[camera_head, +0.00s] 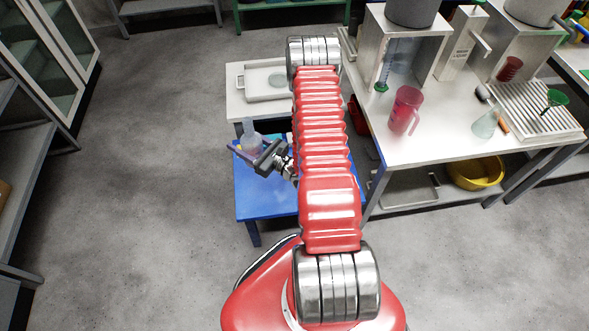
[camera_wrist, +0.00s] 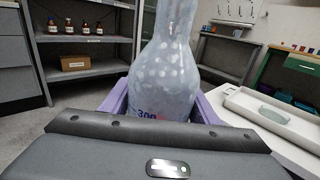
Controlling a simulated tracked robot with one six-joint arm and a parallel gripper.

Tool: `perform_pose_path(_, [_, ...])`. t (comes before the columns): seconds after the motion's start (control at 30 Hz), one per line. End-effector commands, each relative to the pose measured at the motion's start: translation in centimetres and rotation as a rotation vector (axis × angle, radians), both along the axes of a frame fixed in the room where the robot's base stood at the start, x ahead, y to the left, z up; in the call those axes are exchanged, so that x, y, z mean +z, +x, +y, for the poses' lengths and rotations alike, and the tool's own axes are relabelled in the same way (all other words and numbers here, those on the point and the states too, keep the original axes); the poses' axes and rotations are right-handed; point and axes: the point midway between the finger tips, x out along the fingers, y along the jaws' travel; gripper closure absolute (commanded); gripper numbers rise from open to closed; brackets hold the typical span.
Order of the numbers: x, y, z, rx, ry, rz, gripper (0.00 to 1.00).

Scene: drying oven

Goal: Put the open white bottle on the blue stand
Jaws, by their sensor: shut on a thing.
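A translucent whitish bottle (camera_head: 251,137) with a narrow neck is between the purple fingers of my gripper (camera_head: 247,150). In the wrist view the bottle (camera_wrist: 165,72) stands upright, with a "300" print low on it, and its top runs out of the picture. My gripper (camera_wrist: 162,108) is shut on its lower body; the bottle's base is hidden. The blue stand (camera_head: 258,200) is a low blue table under the gripper and bottle in the head view. I cannot tell whether the bottle touches it.
A white table with a white tray (camera_head: 268,85) stands just behind the blue stand; the tray (camera_wrist: 262,112) is also right of the bottle in the wrist view. At right is a bench with a red jug (camera_head: 405,110), a flask and boxes. Floor at left is clear.

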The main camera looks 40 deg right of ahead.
Motion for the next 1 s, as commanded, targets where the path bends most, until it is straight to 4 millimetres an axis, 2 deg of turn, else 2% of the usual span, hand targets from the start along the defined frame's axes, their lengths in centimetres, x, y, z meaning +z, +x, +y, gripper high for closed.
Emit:
perform_pose_path(0.03, [-1.3, -0.6, -1.8, -0.031, 0.002, 0.003, 0.72])
perform_pose_path(0.2, [-5.2, -2.6, -6.9, -0.121, 0.003, 0.002, 0.72])
perform_pose_path(0.4, [-8.8, -5.1, -11.3, -0.204, 0.001, -0.001, 0.72])
perform_pose_path(0.6, [-10.1, -6.1, -12.7, -0.233, 0.0, -0.002, 0.72])
perform_pose_path(1.0, [-10.6, -6.1, -12.8, -0.233, 0.001, -0.001, 0.72])
